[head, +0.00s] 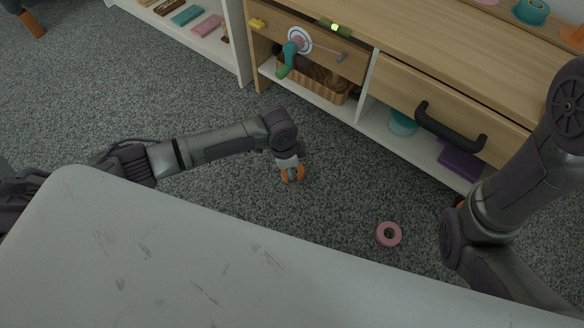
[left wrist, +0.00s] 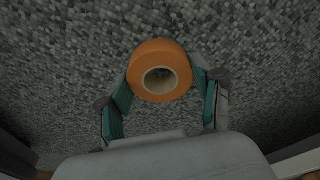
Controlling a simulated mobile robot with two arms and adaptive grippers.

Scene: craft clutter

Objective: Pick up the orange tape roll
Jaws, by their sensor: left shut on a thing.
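The orange tape roll (left wrist: 158,52) is between the two teal-padded fingers of my left gripper (left wrist: 163,76) in the left wrist view, with its round hole facing the camera. The fingers are shut on its sides. In the head view my left gripper (head: 291,176) points down over the grey carpet, beyond the pale surface's edge, with orange of the roll (head: 300,173) showing at its tips. I cannot tell how far the roll is from the carpet. My right arm shows at the right of the head view, but its gripper is not seen.
A pink tape roll (head: 388,235) lies on the carpet to the right. A wooden cabinet (head: 440,60) with a black-handled drawer stands behind, with a basket (head: 315,82) and a purple box (head: 460,160) on its low shelf. A scratched pale surface (head: 150,260) fills the front.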

